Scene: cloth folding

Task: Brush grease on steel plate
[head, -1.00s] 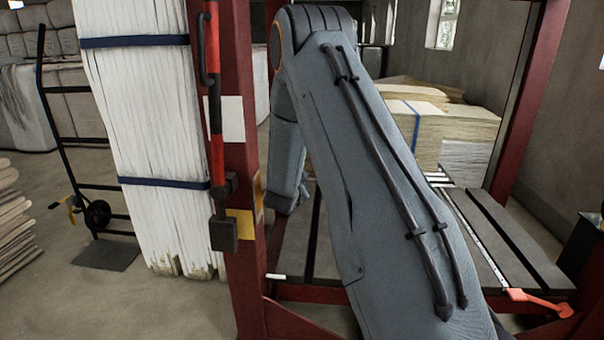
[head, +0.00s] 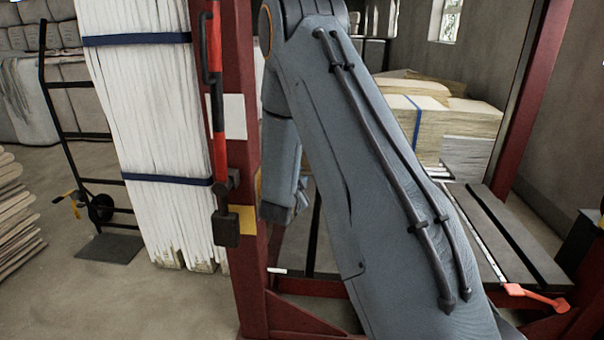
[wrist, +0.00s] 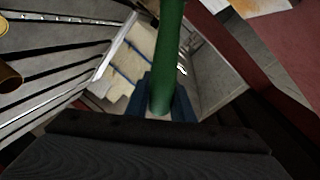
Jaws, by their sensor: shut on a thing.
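In the wrist view my gripper (wrist: 163,98) has its blue fingers closed around a green handle (wrist: 170,45). The handle runs up out of the top of the picture, so its far end and any bristles are hidden. In the head view my grey arm covers the middle, and neither the gripper nor the handle shows. Dark flat plates (head: 512,235) with a pale metal strip lie inside the red frame, to the right of my arm. I cannot tell which surface is the steel plate. No grease is clearly visible.
A red frame post (head: 238,150) with a red and black tool stands left of my arm. Banded white boards (head: 150,130) and a hand truck (head: 75,150) stand further left. An orange-red lever (head: 535,297) sticks out at lower right. Stacked boards (head: 425,130) lie behind.

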